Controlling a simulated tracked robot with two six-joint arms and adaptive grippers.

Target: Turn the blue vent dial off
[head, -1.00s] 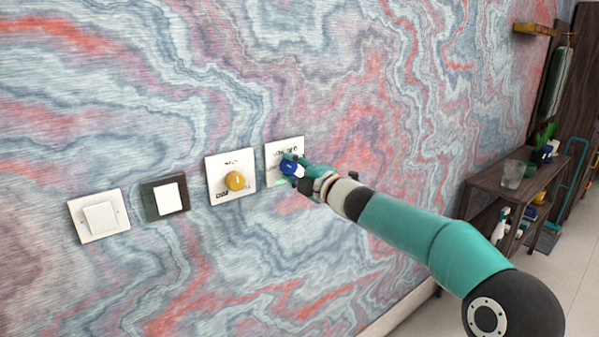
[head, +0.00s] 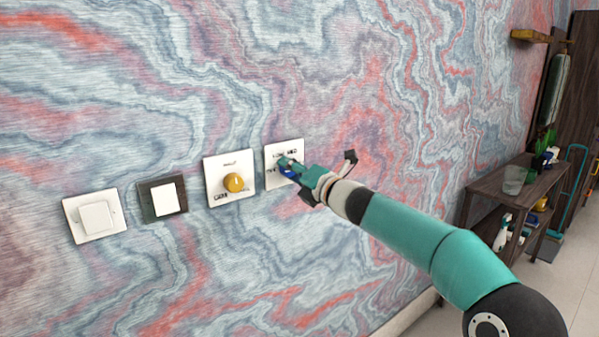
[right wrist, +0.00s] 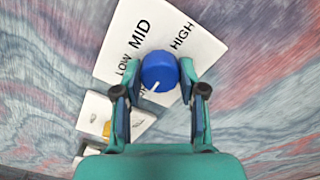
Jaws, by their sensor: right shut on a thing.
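The blue vent dial (head: 286,172) sits on a white wall plate (head: 277,153), the rightmost in the row. My right gripper (head: 291,168) is at the plate and partly hides the dial in the head view. In the right wrist view, the blue dial (right wrist: 158,70) is between the two fingers of my right gripper (right wrist: 159,78), which is shut on it. The plate (right wrist: 185,62) reads LOW, MID and HIGH; a further label at the dial's lower left is partly hidden. The dial's white mark points down and slightly left, near that label. My left gripper is out of view.
Left of the dial's plate are a plate with a yellow knob (head: 233,182), a black-framed switch (head: 163,198) and a white switch (head: 95,217). A dark wooden shelf (head: 490,188) with a glass stands at the right. The wall between is flat and bare.

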